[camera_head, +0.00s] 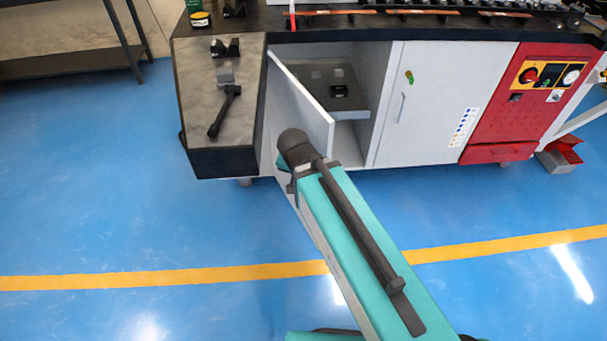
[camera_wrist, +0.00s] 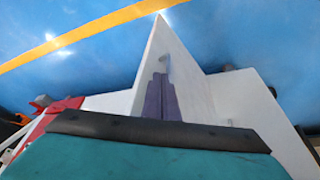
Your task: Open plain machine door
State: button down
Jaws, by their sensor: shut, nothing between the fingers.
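The plain white door (camera_head: 303,103) of the left cabinet bay stands swung outward, showing its inner face and the bay interior in the head view. In the wrist view the door (camera_wrist: 188,84) rises in the middle, with a small handle (camera_wrist: 168,63) on its face. My gripper (camera_wrist: 160,76) has its dark purple fingers together and empty, close in front of the door face near the handle. Whether the fingers touch the door I cannot tell. In the head view my wrist hides the lower front part of the door and my fingers are not visible.
The right white door (camera_head: 427,105), with a handle and stickers, is shut. A red control panel (camera_head: 527,97) is further right. Inside the open bay is a shelf (camera_head: 350,98) with small items. A black-edged side table (camera_head: 217,130) stands left. The blue floor (camera_head: 110,190) in front is clear.

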jog(key=s+d+f+n+g, duration=0.1)
jog(key=s+d+f+g, duration=0.1)
jog(key=s+d+f, duration=0.4)
jog(key=s+d+f+g, duration=0.1)
jog(key=d+f, duration=0.3)
jog(key=f, duration=0.4)
jog(key=s+d+f+n+g, duration=0.1)
jog(key=s+d+f+g, duration=0.1)
jog(key=s+d+f, duration=0.4)
jog(key=s+d+f+g, duration=0.2)
jog(key=s+f, duration=0.4)
jog(key=s, duration=0.2)
jog(key=s+d+f+n+g+y, duration=0.1)
jog(key=s+d+f+g, duration=0.1)
jog(key=s+f, duration=0.5)
jog(key=shift+s+d+f, duration=0.25)
jog(key=shift+s+d, duration=0.3)
jog(key=shift+d, duration=0.25)
jog(key=shift+a, duration=0.1)
